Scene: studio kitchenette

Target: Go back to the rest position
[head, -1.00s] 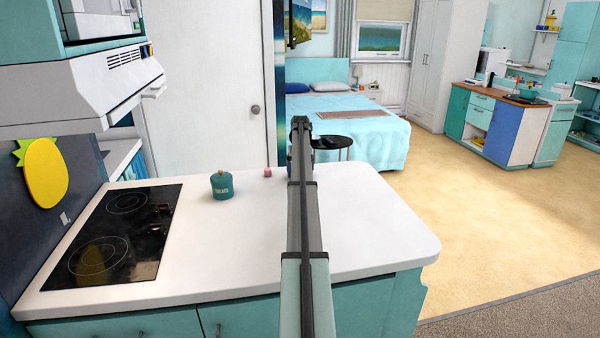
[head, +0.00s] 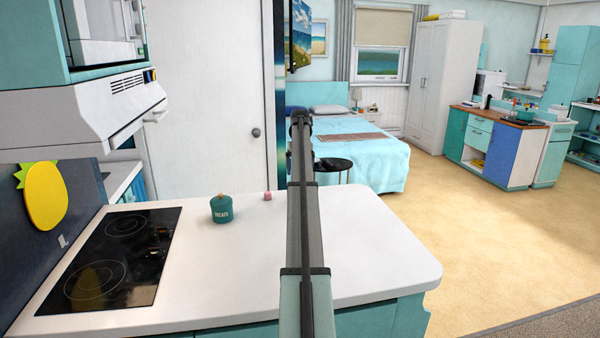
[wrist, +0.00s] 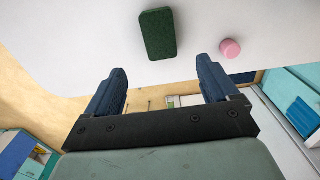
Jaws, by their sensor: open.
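My arm stretches forward over the white counter (head: 375,245) in the head view. My gripper is hidden behind the arm there. In the wrist view my gripper (wrist: 162,74) shows two blue fingers spread apart with nothing between them. A dark green block (wrist: 158,35) lies on the white counter beyond the fingertips, apart from them. It is not visible in the head view. A small pink object (wrist: 230,48) lies to its right, near the right finger in the picture; it also shows in the head view (head: 267,196).
A teal lidded canister (head: 222,208) stands on the counter left of my arm. A black cooktop (head: 112,262) is farther left, under a white hood (head: 80,115). A round dark table (head: 333,164) and a bed (head: 370,165) stand beyond the counter. The floor at right is clear.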

